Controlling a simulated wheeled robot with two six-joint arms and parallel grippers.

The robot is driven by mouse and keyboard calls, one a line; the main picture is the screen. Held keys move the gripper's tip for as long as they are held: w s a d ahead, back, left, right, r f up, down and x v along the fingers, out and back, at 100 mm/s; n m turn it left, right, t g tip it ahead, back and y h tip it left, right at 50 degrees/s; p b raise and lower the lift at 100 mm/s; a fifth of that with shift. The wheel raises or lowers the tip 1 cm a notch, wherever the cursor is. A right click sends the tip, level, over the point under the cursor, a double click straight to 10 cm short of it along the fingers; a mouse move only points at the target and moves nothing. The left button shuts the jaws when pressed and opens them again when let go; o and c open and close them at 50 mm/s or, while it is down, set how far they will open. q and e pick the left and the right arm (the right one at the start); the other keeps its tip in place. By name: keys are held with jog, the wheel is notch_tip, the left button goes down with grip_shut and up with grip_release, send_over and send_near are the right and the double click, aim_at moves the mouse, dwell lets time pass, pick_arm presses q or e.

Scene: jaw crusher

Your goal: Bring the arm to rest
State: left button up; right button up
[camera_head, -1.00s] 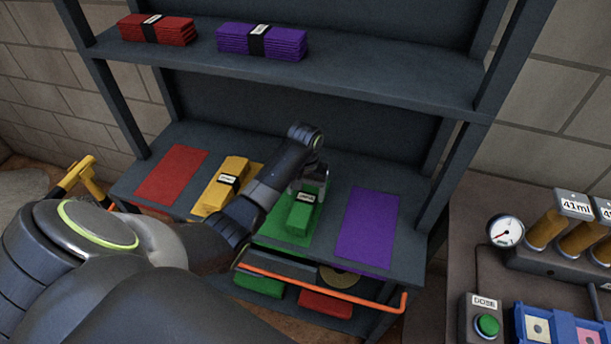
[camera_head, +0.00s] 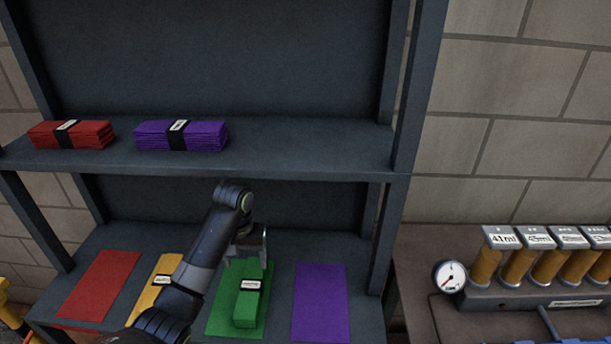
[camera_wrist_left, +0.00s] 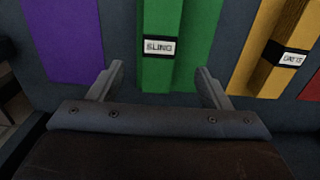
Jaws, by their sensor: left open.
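My left gripper (camera_head: 252,240) is over the lower shelf, just behind the green bundle in the head view. In the left wrist view the left gripper (camera_wrist_left: 158,82) is open, with its two fingers apart and nothing between them. The green bundle (camera_head: 246,305) has a black band and a white label and lies on the green mat (camera_head: 222,318). In the left wrist view the green bundle (camera_wrist_left: 160,70) lies beyond the fingertips, apart from them as far as I can tell. My right gripper is in neither view.
A yellow bundle (camera_head: 163,286) lies left of my arm, near a bare red mat (camera_head: 98,284). A purple mat (camera_head: 320,302) is bare. The upper shelf (camera_head: 300,152) holds red (camera_head: 72,135) and purple (camera_head: 181,135) bundles. A gauge (camera_head: 450,277) stands on the right bench.

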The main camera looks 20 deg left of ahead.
pick_arm(q)
jog(key=shift+m+t, duration=0.4)
jog(key=s+f, duration=0.4)
jog(key=s, duration=0.1)
jog(key=s+f, duration=0.2)
jog(key=s, duration=0.1)
jog(key=shift+d+f, duration=0.1)
jog(key=shift+d, duration=0.05)
jog(key=s+r+m+t+y, duration=0.1)
jog(key=s+r+t+y, duration=0.15)
jog(key=s, duration=2.15)
notch_tip(320, 180, down, 26)
jog(key=a+h+b, duration=0.1)
jog(key=a, duration=0.1)
jog(key=s+d+f+g+b, duration=0.1)
jog(key=s+f+g, duration=0.1)
jog(key=s+f, duration=1.3)
notch_tip(320, 180, down, 3)
jog(key=shift+d+r, duration=0.1)
jog(key=shift+d, duration=0.15)
